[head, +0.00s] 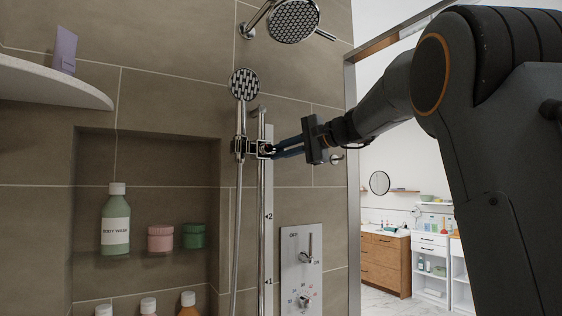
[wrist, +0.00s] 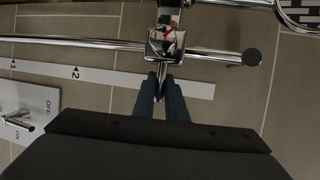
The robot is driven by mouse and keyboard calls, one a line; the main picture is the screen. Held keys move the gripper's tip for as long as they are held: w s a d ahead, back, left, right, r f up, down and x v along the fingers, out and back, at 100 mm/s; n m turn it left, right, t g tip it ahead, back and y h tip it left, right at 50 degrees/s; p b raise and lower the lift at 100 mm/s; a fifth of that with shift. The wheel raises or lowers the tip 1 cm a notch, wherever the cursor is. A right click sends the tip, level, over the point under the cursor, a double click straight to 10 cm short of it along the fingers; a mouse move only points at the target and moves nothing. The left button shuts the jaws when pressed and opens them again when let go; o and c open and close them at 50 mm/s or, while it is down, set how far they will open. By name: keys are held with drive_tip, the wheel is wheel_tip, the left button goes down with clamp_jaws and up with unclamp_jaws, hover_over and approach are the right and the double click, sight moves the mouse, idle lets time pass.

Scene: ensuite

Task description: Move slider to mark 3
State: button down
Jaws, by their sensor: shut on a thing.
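The slider (head: 241,147) is a chrome bracket on the vertical shower rail (head: 262,205), with the round hand shower (head: 243,84) above it. My gripper (head: 275,152) reaches in from the right, its blue fingers shut on the slider's small lever. In the wrist view, the slider (wrist: 165,42) sits on the rail just beyond the fingertips (wrist: 161,84). A pale marked strip (wrist: 110,76) runs beside the rail. Marks 1 (head: 268,281) and 2 (head: 268,216) are readable, both below the slider. Mark 3 is not visible; my fingers cover part of the strip.
A control panel (head: 301,265) with levers is on the wall at lower right. A hose (head: 237,220) hangs left of the rail. A niche at left holds a body wash bottle (head: 116,222) and jars. A fixed shower head (head: 294,20) is above. A metal frame (head: 351,150) stands right.

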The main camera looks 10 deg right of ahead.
drive_tip(key=shift+r, duration=0.35)
drive_tip(key=c, duration=1.8)
unclamp_jaws()
drive_tip(key=shift+f, duration=0.1)
drive_tip(key=shift+d, duration=0.1)
drive_tip(key=b+v, duration=0.3)
drive_tip(key=v, duration=0.4)
drive_tip(key=shift+s+d, duration=0.2)
drive_tip(key=shift+s, duration=0.1)
